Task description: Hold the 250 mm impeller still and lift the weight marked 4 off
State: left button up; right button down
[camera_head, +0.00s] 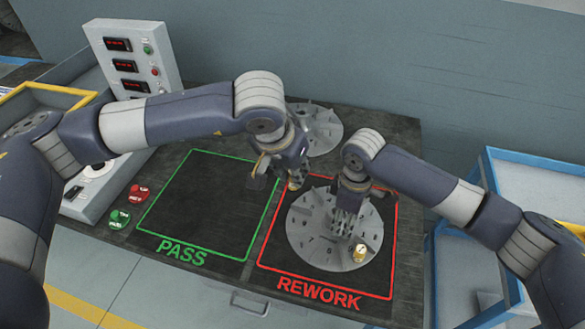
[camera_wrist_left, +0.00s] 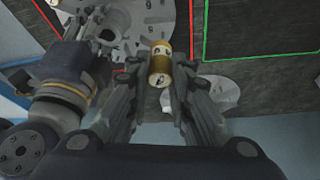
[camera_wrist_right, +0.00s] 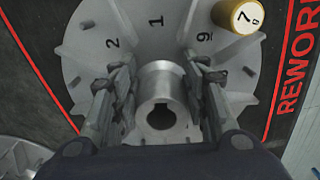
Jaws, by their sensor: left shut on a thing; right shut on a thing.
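The large grey finned impeller (camera_head: 305,245) lies flat inside the red REWORK outline. My right gripper (camera_head: 345,222) is shut on its central hub (camera_wrist_right: 162,80). My left gripper (camera_wrist_left: 160,88) is shut on a small brass weight (camera_wrist_left: 160,65) with white labels, whose marking I cannot read clearly. In the head view that weight (camera_head: 295,184) shows beside the impeller's back left edge, apart from the disc. Another brass weight (camera_head: 360,252) sits on the impeller near its front right rim; in the right wrist view (camera_wrist_right: 238,14) its label reads 7.
A second grey impeller (camera_head: 322,128) lies behind, at the back of the bench. The green PASS area (camera_head: 205,205) is empty. A control panel (camera_head: 130,60) stands at the left, with red and green buttons (camera_head: 120,217) nearby. A blue-framed cart (camera_head: 500,170) stands at the right.

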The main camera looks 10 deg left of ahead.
jog(key=c, duration=0.8)
grip_release()
jog(key=shift+s+f, duration=0.1)
jog(key=shift+f, duration=0.1)
jog(key=shift+c, duration=0.2)
jog(key=shift+r, duration=0.1)
jog(key=shift+r, duration=0.55)
notch_tip(320, 180, up, 11)
jog(key=shift+f, duration=0.1)
